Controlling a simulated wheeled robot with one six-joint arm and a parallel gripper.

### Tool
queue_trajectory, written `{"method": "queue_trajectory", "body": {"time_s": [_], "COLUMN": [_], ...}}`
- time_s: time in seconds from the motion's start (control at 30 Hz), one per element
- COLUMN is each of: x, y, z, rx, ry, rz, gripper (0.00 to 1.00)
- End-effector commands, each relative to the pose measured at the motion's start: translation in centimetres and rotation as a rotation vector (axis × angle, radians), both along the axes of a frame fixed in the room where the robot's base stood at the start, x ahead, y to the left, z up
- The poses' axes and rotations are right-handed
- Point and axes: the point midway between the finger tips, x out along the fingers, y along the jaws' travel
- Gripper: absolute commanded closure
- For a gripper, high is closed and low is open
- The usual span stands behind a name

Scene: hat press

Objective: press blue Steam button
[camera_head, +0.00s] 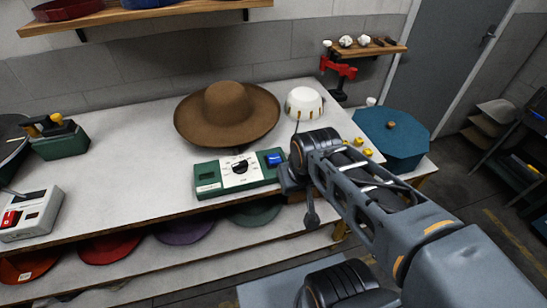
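The blue button (275,159) sits on top of the right end of a green control box (210,188). The box lies near the front edge of the white table and has a white panel with a black dial (240,166) in its middle. The button's lettering is too small to read. My gripper (289,182) is at the end of my grey arm, just right of and in front of the button. It covers the box's right end. I see a small gap to the button, but contact low down is hidden. The fingers are too small and dark to judge.
A brown hat (228,108) lies behind the box, with a white dome (304,102) right of it. A grey box with a red switch (10,219) stands at left. The table's left middle is clear.

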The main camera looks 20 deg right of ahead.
Motion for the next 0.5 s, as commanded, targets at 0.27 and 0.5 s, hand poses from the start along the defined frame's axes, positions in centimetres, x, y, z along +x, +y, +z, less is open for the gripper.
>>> {"method": "queue_trajectory", "body": {"time_s": [0.27,0.5], "x": [0.00,0.00], "y": [0.00,0.00], "z": [0.00,0.00], "rx": [0.000,0.000], "ry": [0.000,0.000], "rz": [0.000,0.000], "gripper": [0.87,1.00]}}
